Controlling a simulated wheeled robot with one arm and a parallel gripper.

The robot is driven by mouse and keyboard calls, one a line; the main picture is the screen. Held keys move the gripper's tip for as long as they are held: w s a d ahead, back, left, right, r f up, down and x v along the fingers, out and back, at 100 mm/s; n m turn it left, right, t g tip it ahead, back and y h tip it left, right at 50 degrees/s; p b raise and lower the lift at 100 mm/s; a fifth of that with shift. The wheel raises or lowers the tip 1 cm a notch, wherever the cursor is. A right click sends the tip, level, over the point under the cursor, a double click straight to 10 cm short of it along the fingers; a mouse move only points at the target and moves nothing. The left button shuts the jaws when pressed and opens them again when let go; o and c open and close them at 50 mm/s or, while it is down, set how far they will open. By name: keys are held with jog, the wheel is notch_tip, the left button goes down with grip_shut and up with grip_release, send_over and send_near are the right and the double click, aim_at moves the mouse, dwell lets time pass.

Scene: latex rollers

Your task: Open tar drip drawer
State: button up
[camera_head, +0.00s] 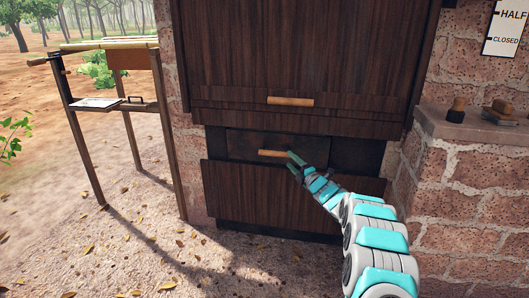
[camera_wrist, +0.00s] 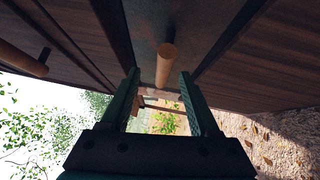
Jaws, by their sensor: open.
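The drawer (camera_head: 240,143) is a dark panel set low in a brown wooden cabinet, between the upper door and a lower wooden panel. It looks flush or nearly so. Its light wooden handle (camera_head: 272,153) runs sideways across the middle. My gripper (camera_head: 293,160) is at the right end of this handle. In the wrist view the handle (camera_wrist: 166,66) points between the two fingers of my gripper (camera_wrist: 160,88), which are apart. I see a gap on both sides of the handle and cannot tell whether a finger touches it.
A second wooden handle (camera_head: 290,101) sits above on the upper door (camera_head: 300,45). A brick ledge (camera_head: 470,125) with small tools is at the right. A wooden stand (camera_head: 163,130) is at the left. Leaf-strewn ground (camera_head: 150,250) in front is free.

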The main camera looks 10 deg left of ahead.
aim_at(277, 155)
jog(key=shift+n+g+y, duration=0.4)
jog(key=shift+n+y, duration=0.2)
jog(key=shift+n, duration=0.1)
jog(key=w+a, duration=0.1)
jog(key=a, duration=0.1)
jog(key=w+a, duration=0.1)
jog(key=a, duration=0.1)
jog(key=w+a, duration=0.1)
jog(key=a, duration=0.1)
jog(key=shift+w+f+p, duration=0.1)
jog(key=shift+w+p, duration=0.25)
jog(key=shift+w+a+f, duration=0.1)
jog(key=shift+w+a, duration=0.1)
jog(key=shift+w, duration=0.05)
jog(key=shift+x, duration=0.9)
grip_shut()
